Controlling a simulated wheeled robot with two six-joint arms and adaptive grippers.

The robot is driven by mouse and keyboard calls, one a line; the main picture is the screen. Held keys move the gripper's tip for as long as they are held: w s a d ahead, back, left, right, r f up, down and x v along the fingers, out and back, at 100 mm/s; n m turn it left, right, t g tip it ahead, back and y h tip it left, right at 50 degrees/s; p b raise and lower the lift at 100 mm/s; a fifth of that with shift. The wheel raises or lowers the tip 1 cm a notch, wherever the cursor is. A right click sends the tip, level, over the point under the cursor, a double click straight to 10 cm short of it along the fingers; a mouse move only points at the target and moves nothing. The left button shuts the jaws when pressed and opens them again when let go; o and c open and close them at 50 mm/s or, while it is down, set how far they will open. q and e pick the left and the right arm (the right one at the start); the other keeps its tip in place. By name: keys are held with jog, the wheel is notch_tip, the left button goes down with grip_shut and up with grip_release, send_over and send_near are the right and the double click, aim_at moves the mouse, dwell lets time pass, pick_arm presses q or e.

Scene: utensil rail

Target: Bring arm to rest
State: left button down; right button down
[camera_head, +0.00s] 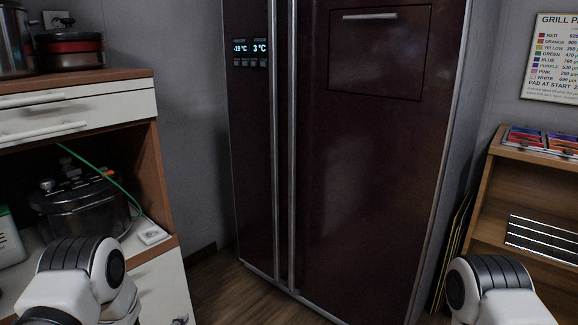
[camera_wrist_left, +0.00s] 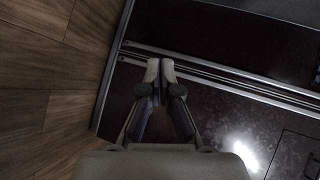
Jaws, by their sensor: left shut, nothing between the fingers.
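My left gripper (camera_wrist_left: 161,68) shows in the left wrist view with its two fingertips together, shut and empty. Behind it in that view is the dark refrigerator (camera_wrist_left: 235,95) with its pale metal door strips. In the head view, white and black links of my left arm show at the bottom left and of my right arm at the bottom right. The fingers of both grippers are outside the head view. The dark red refrigerator (camera_head: 370,150) stands between the two arms, its doors closed.
A wooden cabinet (camera_head: 160,190) at left holds a dark pot (camera_head: 80,205) on its shelf and a red-banded pan (camera_head: 70,48) on top. A wooden shelf (camera_head: 490,185) stands at right under a wall chart (camera_head: 552,55). Bare wooden floor (camera_head: 225,290) lies before the refrigerator.

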pick_arm(q)
jog(key=s+d+f+n+g, duration=0.2)
jog(key=s+f+g, duration=0.15)
jog(key=s, duration=0.35)
jog(key=s+d+f+n+g, duration=0.1)
jog(key=s+d+f+g, duration=0.1)
jog(key=s+f, duration=0.4)
jog(key=s+d+f+n+g, duration=0.15)
jog(key=s+n+g, duration=1)
jog(key=s, duration=1.55)
notch_tip(320, 180, up, 30)
jog(key=n+t+p, duration=0.2)
jog(key=p, duration=2.7)
jog(key=shift+n+t+p, duration=0.35)
jog(key=shift+t, duration=0.05)
jog(key=shift+s, duration=0.1)
